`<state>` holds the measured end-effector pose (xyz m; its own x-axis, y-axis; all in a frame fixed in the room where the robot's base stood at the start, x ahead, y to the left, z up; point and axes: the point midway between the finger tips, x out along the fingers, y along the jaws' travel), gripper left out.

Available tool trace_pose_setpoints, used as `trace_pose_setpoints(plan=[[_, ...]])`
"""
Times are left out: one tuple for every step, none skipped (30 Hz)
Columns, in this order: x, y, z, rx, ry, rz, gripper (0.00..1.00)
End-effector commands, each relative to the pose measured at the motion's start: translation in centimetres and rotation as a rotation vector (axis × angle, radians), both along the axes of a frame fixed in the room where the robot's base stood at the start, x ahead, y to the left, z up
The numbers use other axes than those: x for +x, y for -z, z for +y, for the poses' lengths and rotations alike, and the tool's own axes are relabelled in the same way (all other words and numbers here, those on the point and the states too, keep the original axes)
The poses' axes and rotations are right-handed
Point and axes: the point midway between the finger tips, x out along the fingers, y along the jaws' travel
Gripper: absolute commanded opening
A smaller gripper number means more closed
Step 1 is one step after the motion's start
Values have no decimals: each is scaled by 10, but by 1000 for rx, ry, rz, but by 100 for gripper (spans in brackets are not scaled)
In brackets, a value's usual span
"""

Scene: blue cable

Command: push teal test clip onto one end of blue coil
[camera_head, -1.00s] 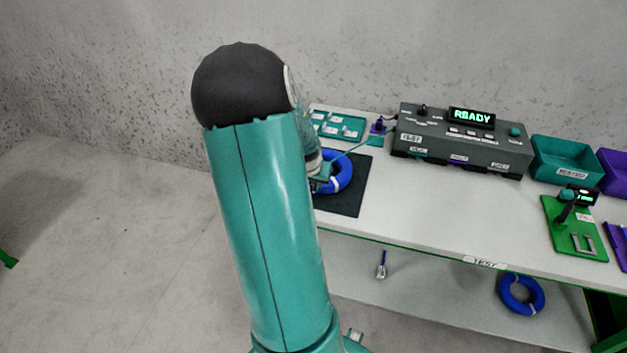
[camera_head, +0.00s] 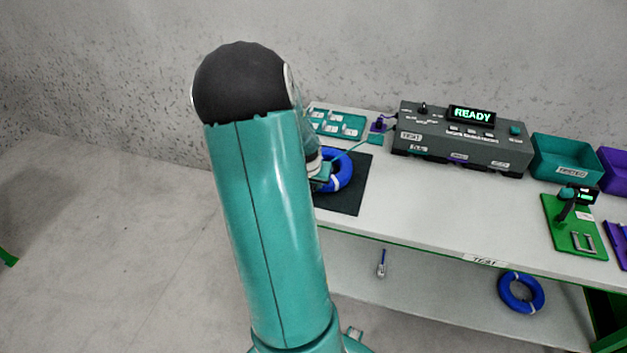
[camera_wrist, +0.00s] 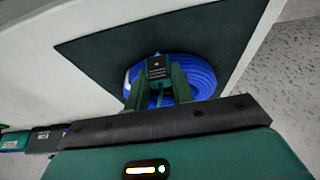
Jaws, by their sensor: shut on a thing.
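The blue coil (camera_head: 341,171) lies on a dark mat (camera_head: 345,205) on the bench, partly hidden behind my arm in the head view. The coil also shows in the wrist view (camera_wrist: 203,78), with a white band at its left side. My gripper (camera_wrist: 158,88) is over the coil, its two fingers shut on a dark block-like clip (camera_wrist: 158,68). The clip is at the coil's near part in the wrist view; I cannot tell whether it touches a coil end. A teal lead (camera_head: 352,148) runs from near my gripper toward the tester.
The grey tester (camera_head: 460,140) reads READY at the back. A teal tray (camera_head: 337,124) of small parts stands at the back left. Teal (camera_head: 567,160) and purple bins and a green fixture (camera_head: 573,228) stand right. Another blue coil (camera_head: 520,292) is on the lower shelf.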

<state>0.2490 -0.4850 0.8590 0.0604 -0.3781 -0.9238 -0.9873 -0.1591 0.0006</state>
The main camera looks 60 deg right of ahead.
Motion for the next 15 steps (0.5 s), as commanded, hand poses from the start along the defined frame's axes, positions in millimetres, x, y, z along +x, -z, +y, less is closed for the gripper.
trace_pose_setpoints(plan=[[0, 0, 0, 0, 0, 0, 4], [0, 0, 0, 0, 0, 0, 4], [0, 0, 0, 0, 0, 0, 4], [0, 0, 0, 0, 0, 0, 4], [0, 0, 0, 0, 0, 0, 4], [0, 0, 0, 0, 0, 0, 4], [0, 0, 0, 0, 0, 0, 4], [0, 0, 0, 0, 0, 0, 4], [0, 1, 0, 0, 0, 0, 4], [0, 1, 0, 0, 0, 0, 4], [0, 2, 0, 0, 0, 0, 4], [0, 3, 0, 0, 0, 0, 4], [0, 3, 0, 0, 0, 0, 4], [0, 4, 0, 0, 0, 0, 4], [0, 4, 0, 0, 0, 0, 4]])
